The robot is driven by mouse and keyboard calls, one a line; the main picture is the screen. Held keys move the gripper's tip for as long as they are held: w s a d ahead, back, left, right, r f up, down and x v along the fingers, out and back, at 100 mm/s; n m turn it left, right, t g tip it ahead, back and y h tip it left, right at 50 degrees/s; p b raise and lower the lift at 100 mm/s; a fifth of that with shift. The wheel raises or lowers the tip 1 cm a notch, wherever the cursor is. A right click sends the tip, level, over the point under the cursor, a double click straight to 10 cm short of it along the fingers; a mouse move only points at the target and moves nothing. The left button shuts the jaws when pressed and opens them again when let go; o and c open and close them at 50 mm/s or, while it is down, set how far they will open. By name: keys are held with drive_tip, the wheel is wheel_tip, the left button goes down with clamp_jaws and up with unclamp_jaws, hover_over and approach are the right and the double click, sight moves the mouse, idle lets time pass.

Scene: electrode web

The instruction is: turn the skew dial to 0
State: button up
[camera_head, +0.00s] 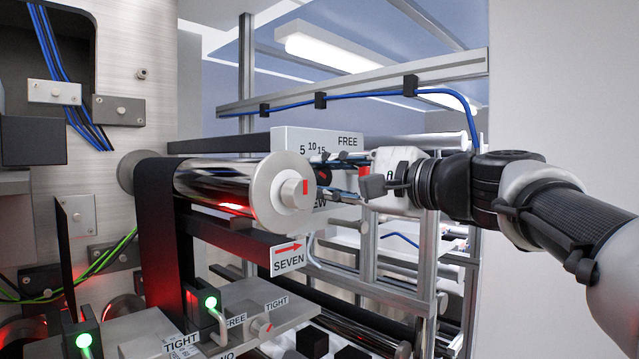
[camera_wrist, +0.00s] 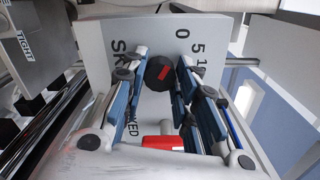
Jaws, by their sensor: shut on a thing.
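The skew dial (camera_wrist: 158,75) is a dark round knob with a red mark, on a pale panel (camera_wrist: 110,40) printed with 0, 5 and further numbers. I cannot tell exactly which number the red mark points to. In the head view, the dial (camera_head: 323,176) shows partly beside the roller's end, with my gripper (camera_head: 335,178) reaching it from the right. The 0 is hidden there.
A shiny roller (camera_head: 225,185) with a broad end disc stands just left of the dial. A red part (camera_wrist: 163,142) sits below the dial in the wrist view. Aluminium rails (camera_head: 350,85) and a blue cable run above my arm.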

drive_tip(key=o, duration=1)
drive_tip(key=shift+o, duration=0.2)
drive_tip(key=shift+s, duration=0.1)
drive_tip(key=v, duration=1.2)
